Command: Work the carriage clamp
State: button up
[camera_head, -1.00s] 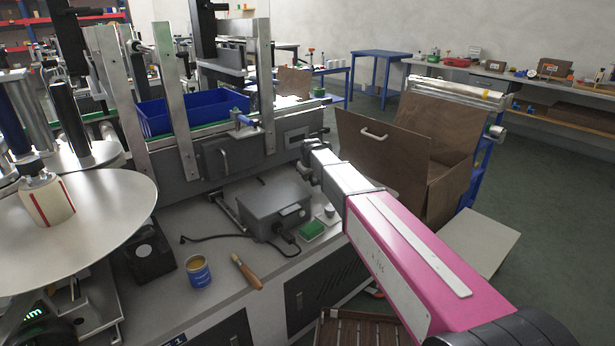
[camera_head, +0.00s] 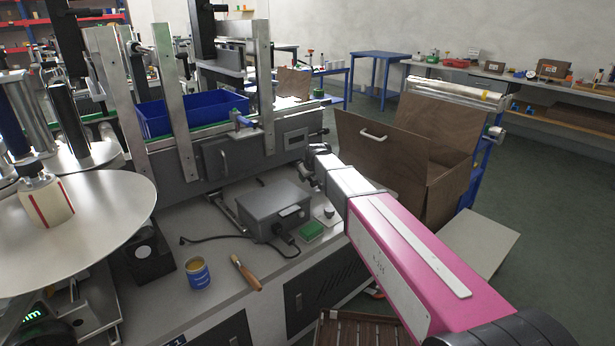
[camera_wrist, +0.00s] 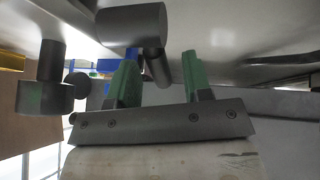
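My gripper (camera_wrist: 160,62) shows green fingers standing apart in the wrist view, with nothing held between them. A dark cylindrical handle (camera_wrist: 130,25) with a short stem is just beyond the fingertips; the stem's lower end shows in the gap. A second dark knob on a post (camera_wrist: 45,95) is to the left. I cannot tell which of these belongs to the carriage clamp. In the head view my gripper (camera_head: 308,172) is beside the right end of the grey machine rail (camera_head: 245,152), its fingers mostly hidden. A blue-handled fitting (camera_head: 243,120) sits on the rail further left.
A grey box (camera_head: 272,207) with a cable lies on the bench below the rail. A blue tin (camera_head: 197,273), a brush (camera_head: 245,272) and a green pad (camera_head: 312,230) are in front. An open brown box (camera_head: 395,165) stands close on the right.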

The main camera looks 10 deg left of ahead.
jog(key=v, duration=1)
jog(key=shift+s+r, duration=0.2)
jog(key=shift+r, duration=0.15)
jog(key=shift+d, duration=0.1)
jog(key=shift+s, duration=0.1)
